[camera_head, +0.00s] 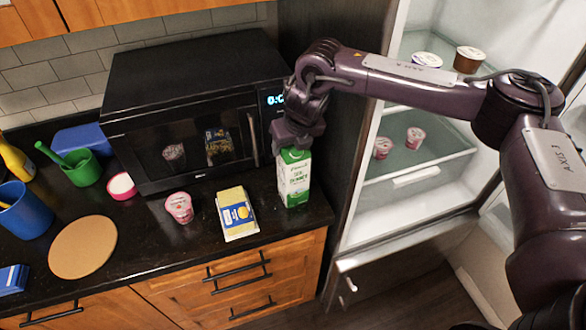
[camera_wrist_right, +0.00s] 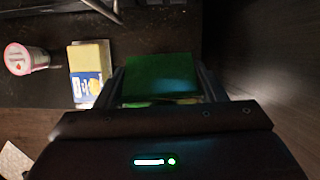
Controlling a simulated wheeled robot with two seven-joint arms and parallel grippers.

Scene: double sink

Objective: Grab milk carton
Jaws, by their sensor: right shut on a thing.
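The milk carton (camera_head: 295,182) is white and green and stands upright on the black counter near its right end, in front of the microwave. My right gripper (camera_head: 296,147) comes down from above and is shut on the carton's green top. In the right wrist view the green carton top (camera_wrist_right: 160,76) sits between the two fingers of my right gripper (camera_wrist_right: 160,92). I cannot tell whether the carton's base is touching the counter. My left gripper is not in view.
A cheese pack (camera_head: 237,213) lies just left of the carton, with a pink yogurt cup (camera_head: 179,207) further left. The black microwave (camera_head: 190,110) stands behind. The open fridge (camera_head: 425,165), holding several cups, is at the right. A round board (camera_head: 83,247) lies at the left.

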